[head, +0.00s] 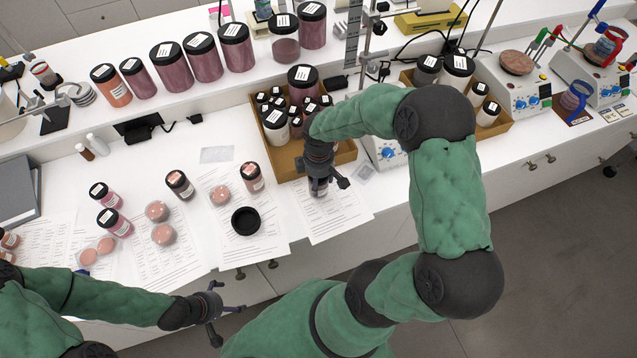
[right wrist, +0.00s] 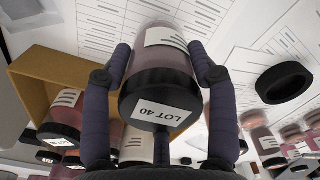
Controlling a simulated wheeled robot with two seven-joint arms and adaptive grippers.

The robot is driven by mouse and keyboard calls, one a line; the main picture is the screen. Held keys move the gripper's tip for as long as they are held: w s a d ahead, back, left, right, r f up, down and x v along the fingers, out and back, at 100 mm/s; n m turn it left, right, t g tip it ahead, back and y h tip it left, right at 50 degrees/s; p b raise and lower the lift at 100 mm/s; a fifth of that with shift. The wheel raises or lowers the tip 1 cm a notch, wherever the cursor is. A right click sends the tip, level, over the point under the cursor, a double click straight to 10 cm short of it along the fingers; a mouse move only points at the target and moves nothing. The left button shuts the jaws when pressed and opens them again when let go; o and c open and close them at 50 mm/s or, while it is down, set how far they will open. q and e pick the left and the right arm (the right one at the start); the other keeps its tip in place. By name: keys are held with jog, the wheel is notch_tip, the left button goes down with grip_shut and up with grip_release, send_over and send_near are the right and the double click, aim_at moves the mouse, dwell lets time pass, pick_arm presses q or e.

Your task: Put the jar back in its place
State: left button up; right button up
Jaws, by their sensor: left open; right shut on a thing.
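My right gripper (head: 321,186) is shut on a jar with a black lid, pinkish contents and a white label. The jar (right wrist: 160,98) shows clearly in the right wrist view, its lid label reading "LOT 40", with a finger on each side. In the head view the gripper mostly hides it, over a paper sheet just in front of the left cardboard box (head: 346,151). I cannot tell whether the jar touches the bench. The box holds several small black-lidded jars and a few larger ones. My left gripper (head: 217,312) is open and empty near the bench's front edge.
A black round lid or dish (head: 245,221) lies on the papers left of the right gripper. A pink jar (head: 252,177) stands near it. Other jars and round pink dishes stand further left. Large jars line the back shelf. A hotplate (head: 386,151) stands right of the box.

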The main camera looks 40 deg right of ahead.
jog(key=shift+f, duration=0.95)
jog(key=shift+f, duration=0.15)
jog(key=o, duration=1.4)
